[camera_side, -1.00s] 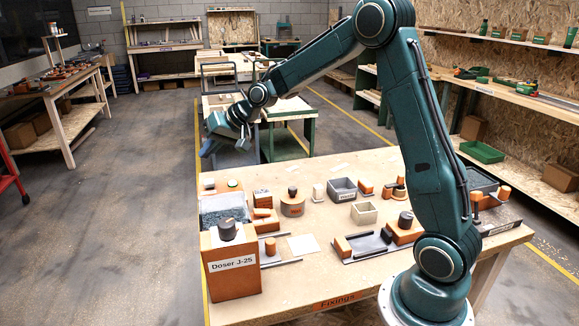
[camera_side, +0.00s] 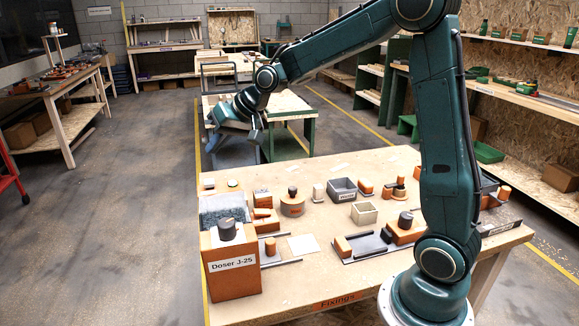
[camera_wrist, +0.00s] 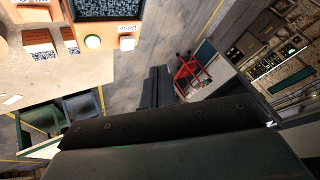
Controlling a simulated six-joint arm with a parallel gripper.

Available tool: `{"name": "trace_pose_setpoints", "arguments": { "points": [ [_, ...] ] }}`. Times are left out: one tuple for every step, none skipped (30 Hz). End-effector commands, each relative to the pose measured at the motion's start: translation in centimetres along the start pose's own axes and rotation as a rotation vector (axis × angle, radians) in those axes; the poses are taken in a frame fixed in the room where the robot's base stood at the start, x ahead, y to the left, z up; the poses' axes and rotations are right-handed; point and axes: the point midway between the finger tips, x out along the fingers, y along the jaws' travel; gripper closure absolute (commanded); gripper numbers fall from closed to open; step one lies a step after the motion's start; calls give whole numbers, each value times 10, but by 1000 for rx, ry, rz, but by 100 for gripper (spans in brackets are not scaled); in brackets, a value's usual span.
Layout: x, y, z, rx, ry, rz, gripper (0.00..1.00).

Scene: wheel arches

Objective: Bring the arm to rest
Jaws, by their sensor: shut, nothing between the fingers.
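My arm reaches up and to the left over the workbench (camera_side: 320,255) in the side view. My gripper (camera_side: 216,116) is at its end, in the air beyond the bench's far left edge and clear of everything on it. In the wrist view my gripper (camera_wrist: 157,85) shows its dark fingers close together, with nothing held between them. The bench parts lie apart from it.
The orange Doser J-25 box (camera_side: 232,264) stands at the bench's front left. A grey bin (camera_side: 343,189), a cream bin (camera_side: 364,213) and several orange fixtures stand on the bench. A second table (camera_side: 290,106) stands behind. The floor at left is open.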

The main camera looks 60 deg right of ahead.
Motion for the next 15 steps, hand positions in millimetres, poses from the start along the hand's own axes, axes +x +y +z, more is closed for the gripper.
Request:
{"name": "trace_pose_setpoints", "arguments": {
  "points": [
    [-13,-7,7,-24,-3,9,100],
    [-19,-9,11,-36,-7,18,100],
    [-28,-12,17,-51,-12,27,100],
    [-34,-14,22,-63,-16,35,100],
    [-40,-16,26,-75,-19,42,100],
    [-48,-19,33,-90,-25,52,100],
    [-54,-21,37,-101,-28,59,100],
    [-60,-22,43,-111,-33,67,100],
    [-68,-24,49,-126,-37,75,100],
    [-74,-25,55,-136,-42,82,100],
    [-80,-26,60,-146,-44,89,100],
    [-88,-27,67,-159,-50,98,100],
    [-94,-28,72,-170,-54,105,100],
    [-99,-28,78,-179,-57,112,100],
    [-107,-29,85,-192,-62,120,100]
  ]
}}
